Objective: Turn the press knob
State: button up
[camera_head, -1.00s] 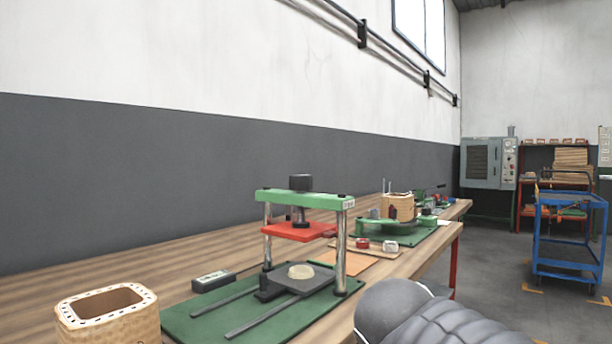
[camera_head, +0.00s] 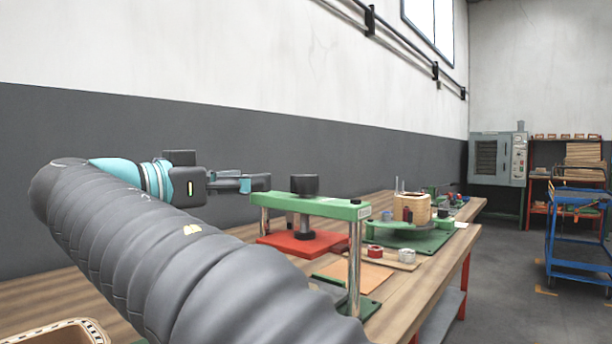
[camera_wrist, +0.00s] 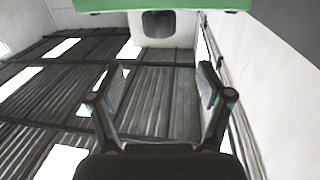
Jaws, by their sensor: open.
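The press has a black knob (camera_head: 305,184) on top of its green crossbar (camera_head: 312,205), with a red plate (camera_head: 303,243) hanging below on a screw. My gripper (camera_head: 260,182) is at knob height, just left of the knob, with a small gap between them. In the wrist view my gripper (camera_wrist: 160,82) has its two fingers spread with nothing between them. The dark knob (camera_wrist: 158,24) shows beyond the fingertips, roughly centred between them, below the green bar (camera_wrist: 160,5) at the top edge. My arm hides much of the press base.
A wound coil (camera_head: 411,208) stands on a green fixture to the right of the press. A red-capped part (camera_head: 374,251) and a pale part (camera_head: 407,255) lie nearby. A tan coil form (camera_head: 60,332) is at the lower left. A blue cart (camera_head: 578,235) stands on the floor.

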aim_at(294, 178)
jog(key=x, duration=1.3)
jog(key=shift+p, duration=0.4)
jog(key=shift+a, duration=0.1)
jog(key=c, duration=1.2)
jog(key=shift+f+b, duration=0.2)
jog(key=shift+b, duration=0.3)
